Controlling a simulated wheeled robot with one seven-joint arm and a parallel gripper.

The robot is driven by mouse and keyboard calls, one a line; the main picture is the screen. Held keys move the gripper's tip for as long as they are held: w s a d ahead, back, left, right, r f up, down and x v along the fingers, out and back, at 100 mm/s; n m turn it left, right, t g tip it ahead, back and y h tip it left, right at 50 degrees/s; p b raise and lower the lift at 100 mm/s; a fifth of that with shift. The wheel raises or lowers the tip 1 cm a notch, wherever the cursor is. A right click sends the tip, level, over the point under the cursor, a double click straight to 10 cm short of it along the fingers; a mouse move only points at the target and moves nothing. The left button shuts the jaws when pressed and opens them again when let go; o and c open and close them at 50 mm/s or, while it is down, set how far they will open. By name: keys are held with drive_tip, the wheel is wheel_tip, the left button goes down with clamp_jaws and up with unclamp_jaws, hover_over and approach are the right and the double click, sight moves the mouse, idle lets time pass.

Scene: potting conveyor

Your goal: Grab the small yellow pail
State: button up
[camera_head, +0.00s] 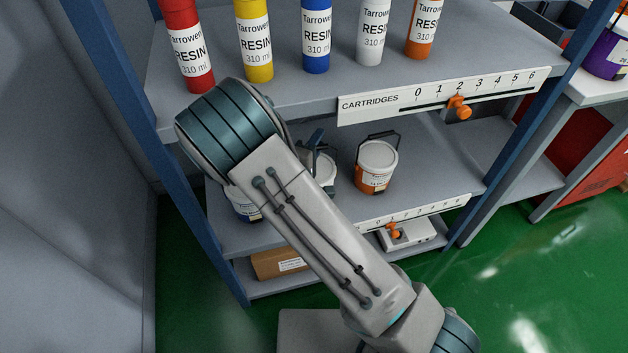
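No yellow pail can be made out; yellow shows only on a cartridge on the top shelf. On the middle shelf, a small pail with a pale lid (325,168) stands mostly behind my arm, and its body colour is hidden. An orange pail (374,178) with a white lid and a raised dark handle stands to its right. My arm reaches across the shelf front. My gripper is mostly hidden behind it; a dark piece (315,139) by the pale lid may be part of it.
Red, yellow, blue, white and orange resin cartridges (316,38) stand on the top shelf, above a cartridge scale strip (440,96) with an orange slider. Blue posts (535,120) flank the shelves. A cardboard box (278,263) sits low. The middle shelf's right side is clear.

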clamp_jaws()
idle(1.2)
